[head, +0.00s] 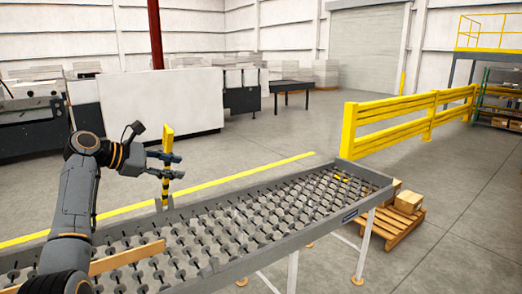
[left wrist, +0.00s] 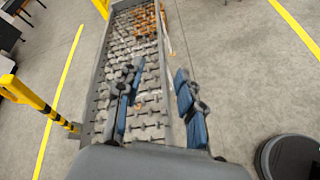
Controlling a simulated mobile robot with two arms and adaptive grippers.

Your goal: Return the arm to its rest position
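My left arm comes in from the left in the head view, bent at the elbow, with its forearm raised. Its gripper (head: 177,166) is held above the near-left part of the skate-wheel conveyor (head: 320,229), pointing right. In the left wrist view the two blue-padded fingers of the left gripper (left wrist: 157,102) stand well apart with nothing between them. The conveyor bed (left wrist: 97,85) shows below and beyond them. My right gripper is in neither view.
A yellow post (head: 168,133) stands just behind the gripper; a yellow-black post (left wrist: 38,103) shows in the wrist view. A wooden strip (head: 126,258) lies along the conveyor. Yellow guardrail (head: 400,128) and a pallet with boxes (head: 388,232) are right. Grey floor is open at right.

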